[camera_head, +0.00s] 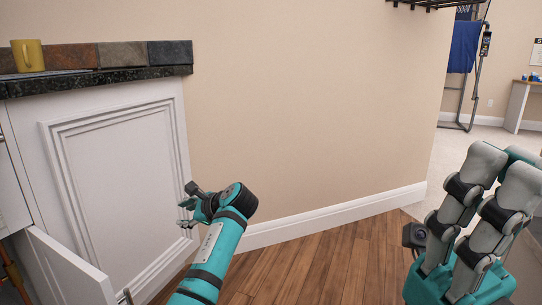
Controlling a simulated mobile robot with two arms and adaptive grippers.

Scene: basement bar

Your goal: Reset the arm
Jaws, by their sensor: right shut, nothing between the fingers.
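My left arm, teal with dark bands, reaches up from the bottom middle. Its left gripper (187,210) is small in view, in front of the right edge of the white cabinet (110,165). It is seen nearly from behind, so its opening is unclear and I see nothing held in it. My right gripper (504,165) is large and close at the right edge, with its grey fingers pointing up. It is shut with nothing between the fingers. Its small dark camera (415,236) is on its left side.
A cabinet door (68,268) stands open at the lower left. A dark stone counter (100,80) carries a yellow mug (28,56). A beige wall (310,110) stands behind my left gripper. The wooden floor (330,265) between my arms is clear.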

